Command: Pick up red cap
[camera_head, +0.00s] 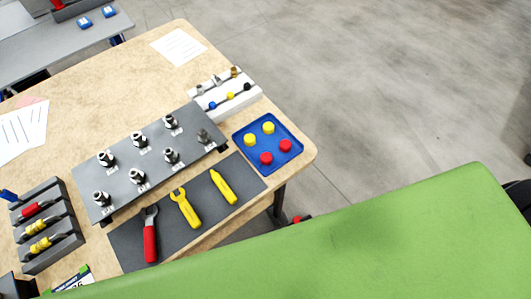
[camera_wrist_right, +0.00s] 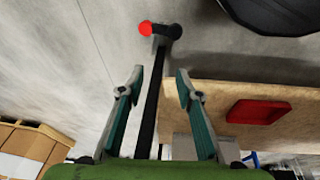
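Two red caps (camera_head: 266,158) (camera_head: 285,146) sit in a blue tray (camera_head: 284,133) at the right end of the wooden table in the head view. They are in the tray's near half, with two yellow caps (camera_head: 250,139) (camera_head: 268,127) behind them. My right gripper (camera_wrist_right: 160,75) shows in the right wrist view, with its two fingers apart and nothing between them. No gripper shows in the head view. The right wrist view shows no caps that I can make out, so the right gripper is not at the tray.
A grey plate with several metal fittings (camera_head: 137,177) stands left of the tray. A dark mat (camera_head: 206,217) holds a red-handled tool (camera_head: 150,240) and two yellow tools. A white rack (camera_head: 228,97) stands behind the tray. A red tray (camera_wrist_right: 258,111) shows in the wrist view.

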